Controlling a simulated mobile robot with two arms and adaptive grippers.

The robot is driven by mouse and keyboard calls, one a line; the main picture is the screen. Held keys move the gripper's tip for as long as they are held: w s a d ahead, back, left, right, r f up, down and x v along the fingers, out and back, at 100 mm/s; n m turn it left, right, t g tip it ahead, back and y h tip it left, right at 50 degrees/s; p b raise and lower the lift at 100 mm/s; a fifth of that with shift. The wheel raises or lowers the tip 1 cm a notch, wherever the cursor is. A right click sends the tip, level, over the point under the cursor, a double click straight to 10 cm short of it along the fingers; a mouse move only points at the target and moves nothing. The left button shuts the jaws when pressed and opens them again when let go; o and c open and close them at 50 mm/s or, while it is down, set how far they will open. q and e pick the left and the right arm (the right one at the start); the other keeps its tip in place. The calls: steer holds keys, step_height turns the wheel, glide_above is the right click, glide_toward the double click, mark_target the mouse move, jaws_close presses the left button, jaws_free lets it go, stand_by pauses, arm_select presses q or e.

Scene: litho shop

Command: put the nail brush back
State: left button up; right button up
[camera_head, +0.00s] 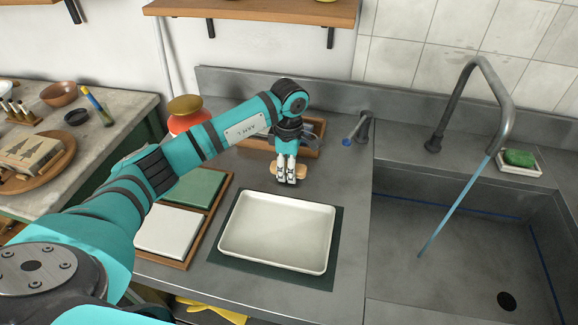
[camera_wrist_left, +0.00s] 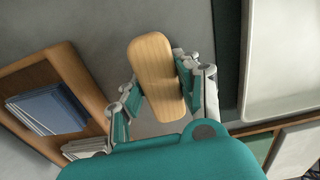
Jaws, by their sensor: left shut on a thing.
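The nail brush (camera_wrist_left: 157,70), with a rounded pale wooden back, is between the fingers of my left gripper (camera_wrist_left: 160,95) in the left wrist view. In the head view, the ends of the brush (camera_head: 301,171) show at both sides of my left gripper (camera_head: 286,178). The gripper is shut on it and points down over the steel counter, behind the white tray (camera_head: 228,250). Whether the brush touches the counter is hard to tell. Its bristles are hidden. My right gripper is not in view.
A wooden tray (camera_head: 312,152) with folded blue-grey cloths (camera_wrist_left: 50,108) lies behind the gripper. A board with green and white pads (camera_head: 168,231) is at left. The sink (camera_head: 450,235) with running water is at right; a green block (camera_head: 519,158) sits on a dish beyond it.

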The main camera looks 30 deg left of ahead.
arm_select(q)
steer(key=shift+f+b, duration=0.3)
steer(key=o, duration=1)
steer(key=shift+r, duration=0.3)
steer(key=r+b, duration=0.1)
steer(key=r, duration=0.1)
steer(key=r+b, duration=0.1)
steer(key=r, duration=0.2)
steer(key=shift+w+d+r, duration=0.1)
steer(key=shift+w, duration=0.1)
step_height(320, 180, up, 12)
steer(key=shift+s+f, duration=0.1)
